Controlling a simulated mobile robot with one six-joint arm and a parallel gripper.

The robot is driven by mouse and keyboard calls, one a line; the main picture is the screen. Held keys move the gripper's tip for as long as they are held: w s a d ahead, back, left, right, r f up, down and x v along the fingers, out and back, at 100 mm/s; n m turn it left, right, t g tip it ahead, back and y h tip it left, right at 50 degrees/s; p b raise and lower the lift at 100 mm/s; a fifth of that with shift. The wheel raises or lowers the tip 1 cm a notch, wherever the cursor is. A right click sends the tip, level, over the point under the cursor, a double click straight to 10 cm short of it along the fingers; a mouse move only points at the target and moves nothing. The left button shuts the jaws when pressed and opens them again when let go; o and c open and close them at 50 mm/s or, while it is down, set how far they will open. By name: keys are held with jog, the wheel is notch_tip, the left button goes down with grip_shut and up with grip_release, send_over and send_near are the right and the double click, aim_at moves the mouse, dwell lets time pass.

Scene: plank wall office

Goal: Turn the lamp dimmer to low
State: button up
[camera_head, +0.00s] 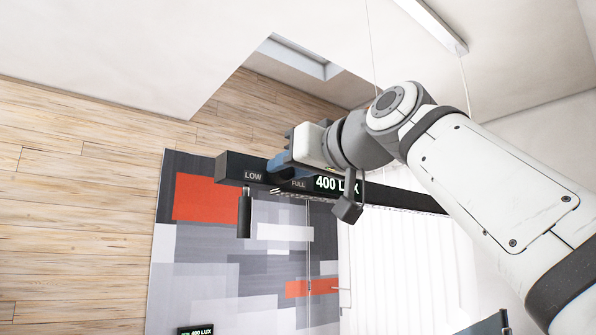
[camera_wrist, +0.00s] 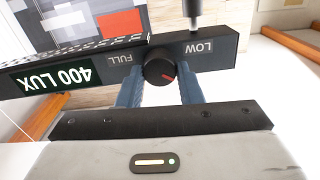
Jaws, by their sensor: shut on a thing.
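The dimmer is a dark bar-shaped panel (camera_head: 228,170) with LOW and FULL labels and a display (camera_head: 337,185) reading 400 LUX. In the wrist view the panel (camera_wrist: 218,58) appears upside down, with the display (camera_wrist: 45,78) at left. Its round black knob (camera_wrist: 157,66) has a red mark on its lower right, in the picture, on the side of LOW. My gripper (camera_head: 280,166) is at the panel; its blue fingers (camera_wrist: 160,88) are shut on the knob, one on each side. The head view hides the knob behind my gripper.
A black cylinder (camera_head: 244,213) hangs below the panel's LOW end. Behind are a grey, white and red patterned surface (camera_head: 205,240) and a plank wall (camera_head: 75,215). A smaller 400 LUX display (camera_head: 196,330) is at the bottom. Open space lies left of the panel.

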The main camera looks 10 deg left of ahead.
jog(key=n+b, duration=0.1)
jog(key=n, duration=1.1)
jog(key=shift+s+n+b, duration=0.1)
jog(key=shift+n+b, duration=0.2)
jog(key=shift+b, duration=0.1)
dwell(0.3)
jog(key=o, duration=0.9)
jog(key=shift+a, duration=0.15)
jog(key=shift+c, duration=0.2)
jog(key=shift+o, duration=0.6)
jog(key=shift+f, duration=0.1)
jog(key=shift+s+d, duration=0.2)
jog(key=shift+d, duration=0.2)
jog(key=b+v, duration=0.2)
jog(key=v, duration=0.5)
